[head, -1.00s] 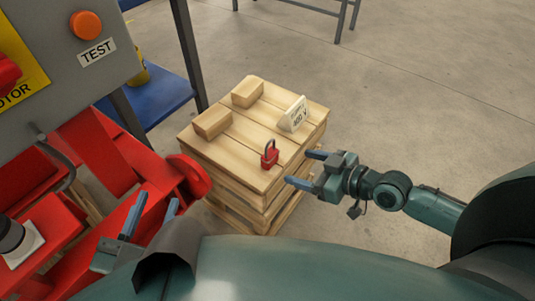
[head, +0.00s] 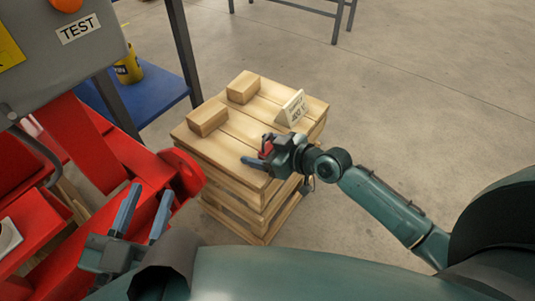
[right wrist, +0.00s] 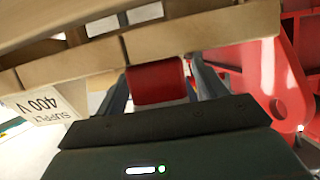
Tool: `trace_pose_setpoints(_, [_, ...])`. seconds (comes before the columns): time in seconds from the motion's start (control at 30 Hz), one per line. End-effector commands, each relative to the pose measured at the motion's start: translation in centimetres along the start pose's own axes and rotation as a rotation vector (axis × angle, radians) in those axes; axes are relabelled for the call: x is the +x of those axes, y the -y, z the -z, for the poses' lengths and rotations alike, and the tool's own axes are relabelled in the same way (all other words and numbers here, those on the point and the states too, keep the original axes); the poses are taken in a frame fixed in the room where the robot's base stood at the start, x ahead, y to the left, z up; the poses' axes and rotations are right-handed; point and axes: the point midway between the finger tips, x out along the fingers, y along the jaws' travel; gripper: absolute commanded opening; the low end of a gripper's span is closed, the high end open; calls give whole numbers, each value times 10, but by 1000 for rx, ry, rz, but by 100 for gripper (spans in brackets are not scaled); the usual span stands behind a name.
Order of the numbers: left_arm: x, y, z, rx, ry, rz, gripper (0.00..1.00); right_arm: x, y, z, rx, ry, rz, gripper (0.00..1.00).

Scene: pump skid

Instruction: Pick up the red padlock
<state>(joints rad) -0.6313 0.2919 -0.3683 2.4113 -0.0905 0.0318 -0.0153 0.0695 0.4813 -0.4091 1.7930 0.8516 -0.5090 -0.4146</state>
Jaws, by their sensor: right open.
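The red padlock (head: 266,147) stands on the wooden pallet stack (head: 228,153), partly hidden by my right gripper (head: 257,152). In the right wrist view its red body (right wrist: 158,82) shows between the two fingers of my right gripper (right wrist: 160,88), with a small gap on each side. The right gripper is open around the padlock. My left gripper (head: 143,210) is open and empty at the lower left, beside the red metal frame, away from the padlock.
Two wooden blocks (head: 208,119) (head: 243,87) and a white "400 V" sign (head: 291,108) stand on the pallet stack. A red frame (head: 110,155) and a grey panel (head: 75,60) are at the left. The floor at the right is clear.

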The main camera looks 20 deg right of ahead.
Motion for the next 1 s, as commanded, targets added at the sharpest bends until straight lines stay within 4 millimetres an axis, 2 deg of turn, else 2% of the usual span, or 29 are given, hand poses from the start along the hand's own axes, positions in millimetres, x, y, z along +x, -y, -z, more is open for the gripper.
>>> trace_pose_setpoints(0.23, [3,2,8,4,-20,0,36,1,0,0,0,1,0,69])
trace_pose_setpoints(0.83, [2,1,4,3,-11,-1,36,0,0,0,0,0,0,20])
trace_pose_setpoints(1.0, [1,1,3,3,-10,-1,36,0,0,1,0,-1,0,19])
